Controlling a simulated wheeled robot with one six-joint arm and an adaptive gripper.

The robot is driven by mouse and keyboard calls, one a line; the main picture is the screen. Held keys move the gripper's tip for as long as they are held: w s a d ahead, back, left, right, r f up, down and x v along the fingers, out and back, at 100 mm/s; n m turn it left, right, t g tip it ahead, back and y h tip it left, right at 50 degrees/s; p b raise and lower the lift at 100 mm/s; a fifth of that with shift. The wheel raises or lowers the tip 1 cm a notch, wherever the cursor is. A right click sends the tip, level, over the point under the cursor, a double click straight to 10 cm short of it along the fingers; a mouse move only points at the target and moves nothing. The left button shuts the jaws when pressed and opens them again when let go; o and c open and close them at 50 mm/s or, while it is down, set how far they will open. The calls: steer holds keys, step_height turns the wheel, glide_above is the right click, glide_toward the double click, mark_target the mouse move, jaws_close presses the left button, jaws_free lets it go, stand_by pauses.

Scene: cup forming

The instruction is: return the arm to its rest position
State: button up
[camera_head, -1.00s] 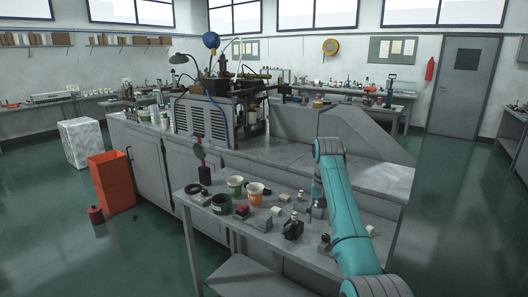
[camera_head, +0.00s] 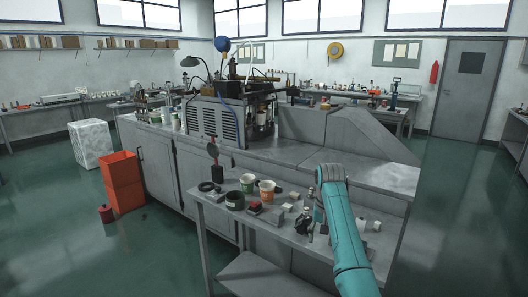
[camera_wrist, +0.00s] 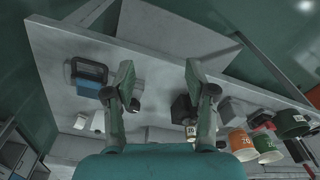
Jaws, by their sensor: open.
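My teal arm (camera_head: 345,235) reaches over the small grey side table (camera_head: 250,236) in the head view. In the wrist view, my gripper (camera_wrist: 158,80) has its two fingers spread wide, with nothing between them but the pale table top. In the head view the gripper is mostly hidden by the arm and small items. A dark block marked 20 (camera_wrist: 184,112) shows near the right finger. A dark item with a blue part (camera_wrist: 88,72) shows left of the left finger.
An orange-and-white cup (camera_head: 267,190), a green-and-white cup (camera_head: 247,183) and a dark green cup (camera_head: 234,201) stand on the side table among small blocks. A machine (camera_head: 240,110) stands on the bench behind. An orange bin (camera_head: 122,180) stands on the floor at left.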

steer(key=s+f+t, duration=0.2)
steer(key=s+f, duration=0.2)
steer(key=f, duration=0.9)
steer(key=s+f+t, duration=0.1)
steer(key=s+f, duration=0.4)
steer(key=f, duration=0.8)
steer(key=s+f+n+t, duration=0.1)
steer(key=s+f+t, duration=0.1)
steer(key=s+f, duration=0.6)
steer(key=s+f+t, duration=0.2)
steer(key=s+f, duration=0.2)
steer(key=s, duration=0.7)
steer(key=s+r+n+t, duration=0.1)
steer(key=s+r+t, duration=0.15)
steer(key=s, duration=0.95)
steer(key=s+r+t, duration=0.1)
steer(key=s+r, duration=0.3)
steer(key=s, duration=0.8)
steer(key=s+r+t, duration=0.2)
steer(key=s+r, duration=0.6)
steer(key=r, duration=0.3)
steer(key=s+r+t, duration=0.1)
steer(key=s+r, duration=0.6)
steer(key=r, duration=0.4)
steer(key=shift+s+r+n+t, duration=0.25)
steer(key=shift+s+n+t, duration=0.05)
steer(key=shift+s+t, duration=0.05)
